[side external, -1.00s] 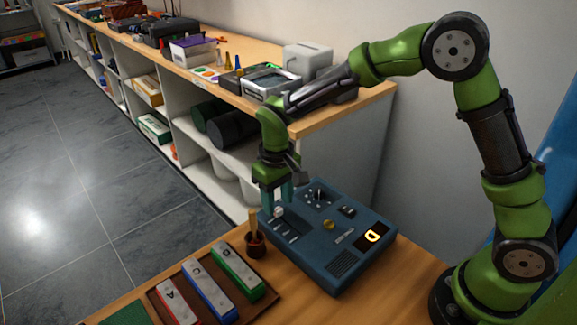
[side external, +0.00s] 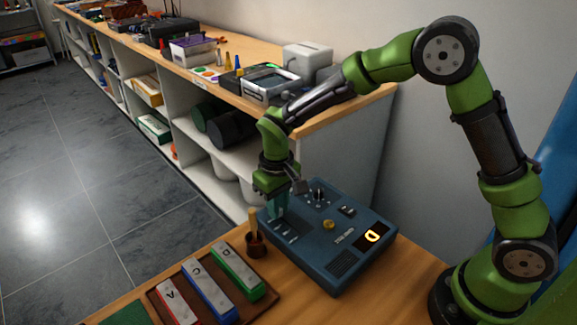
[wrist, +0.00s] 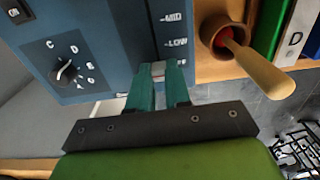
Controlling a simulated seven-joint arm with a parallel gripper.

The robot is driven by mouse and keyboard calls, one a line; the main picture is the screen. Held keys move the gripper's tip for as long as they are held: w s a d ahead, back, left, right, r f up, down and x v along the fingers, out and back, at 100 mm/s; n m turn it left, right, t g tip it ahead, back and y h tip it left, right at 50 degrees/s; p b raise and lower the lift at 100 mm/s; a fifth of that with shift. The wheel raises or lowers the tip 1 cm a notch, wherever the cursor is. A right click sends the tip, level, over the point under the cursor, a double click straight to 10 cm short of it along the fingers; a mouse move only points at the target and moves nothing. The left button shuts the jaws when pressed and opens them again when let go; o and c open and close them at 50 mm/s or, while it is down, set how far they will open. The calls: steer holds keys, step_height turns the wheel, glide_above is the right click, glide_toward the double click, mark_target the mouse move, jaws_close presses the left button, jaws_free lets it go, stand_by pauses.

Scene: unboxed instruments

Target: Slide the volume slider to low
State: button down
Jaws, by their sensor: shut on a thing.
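The blue instrument box (side external: 335,262) lies on the wooden table, and it fills the upper left of the wrist view (wrist: 100,25). Its slider scale shows the labels MID and LOW (wrist: 176,43) in the wrist view, with a partly covered label below LOW. My gripper (side external: 278,215) is down at the box's left corner. In the wrist view its teal fingertips (wrist: 158,72) are closed around the pale slider knob (wrist: 157,69), mostly hidden between them. The knob sits below the LOW mark, beside the partly covered label.
A brown cup with a wooden mallet (side external: 255,240) stands close left of the box. A tray with red, blue and green lettered bars (side external: 208,290) lies at front left.

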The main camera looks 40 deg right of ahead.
mark_target(288, 223)
steer(key=shift+s, duration=1.25)
steer(key=c, duration=1)
jaws_free()
steer(key=shift+c, duration=0.2)
step_height(288, 223, up, 17)
steer(key=shift+w, duration=0.1)
steer(key=s+d+r+m+t+y, duration=0.1)
steer(key=s+d+m+t, duration=0.1)
steer(key=s, duration=0.6)
steer(key=s+d+r+m+t+y, duration=0.1)
steer(key=s+d+m+t, duration=0.1)
steer(key=s+d+t, duration=0.3)
steer(key=s+d, duration=0.2)
steer(key=s, duration=0.1)
steer(key=shift+s+r, duration=0.25)
steer(key=shift+s, duration=0.05)
